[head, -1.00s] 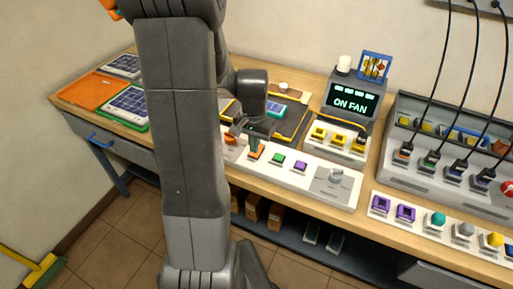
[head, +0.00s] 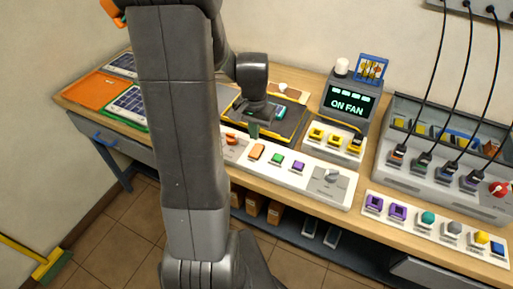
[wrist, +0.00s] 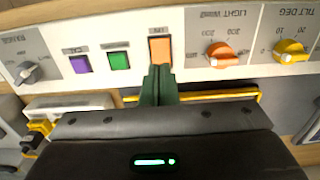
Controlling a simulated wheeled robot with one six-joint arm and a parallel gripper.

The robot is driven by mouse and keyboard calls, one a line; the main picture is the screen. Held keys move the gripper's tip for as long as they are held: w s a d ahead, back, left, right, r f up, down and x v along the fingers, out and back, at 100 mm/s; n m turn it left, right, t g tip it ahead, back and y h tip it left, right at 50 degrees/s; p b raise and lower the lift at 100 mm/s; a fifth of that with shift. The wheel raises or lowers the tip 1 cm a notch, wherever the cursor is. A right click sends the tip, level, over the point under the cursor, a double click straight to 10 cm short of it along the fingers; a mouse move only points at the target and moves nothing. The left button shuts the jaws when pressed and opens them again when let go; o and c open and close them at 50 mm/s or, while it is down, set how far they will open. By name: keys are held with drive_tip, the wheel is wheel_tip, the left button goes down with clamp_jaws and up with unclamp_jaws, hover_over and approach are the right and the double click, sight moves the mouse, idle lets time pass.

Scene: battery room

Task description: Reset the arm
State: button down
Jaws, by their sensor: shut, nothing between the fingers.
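My arm (head: 178,110) rises through the left middle of the head view and reaches over the bench. My gripper (head: 254,133) hangs just above and behind the orange button (head: 257,152) on the white control strip (head: 228,153). In the wrist view its dark green fingers (wrist: 158,84) are together, with nothing held. Their tips point at the near edge of the same orange button (wrist: 160,50); whether they touch it I cannot tell, but the head view shows a small gap.
Green (head: 277,160) and purple (head: 298,166) buttons and a grey dial (head: 331,176) sit to the right on the strip. A panel with black cables (head: 440,165) fills the right.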

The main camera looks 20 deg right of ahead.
sight(254, 153)
drive_tip(key=shift+f, duration=0.1)
wheel_tip(254, 153, down, 7)
drive_tip(key=b, duration=0.5)
idle(0.3)
drive_tip(key=shift+r, duration=0.2)
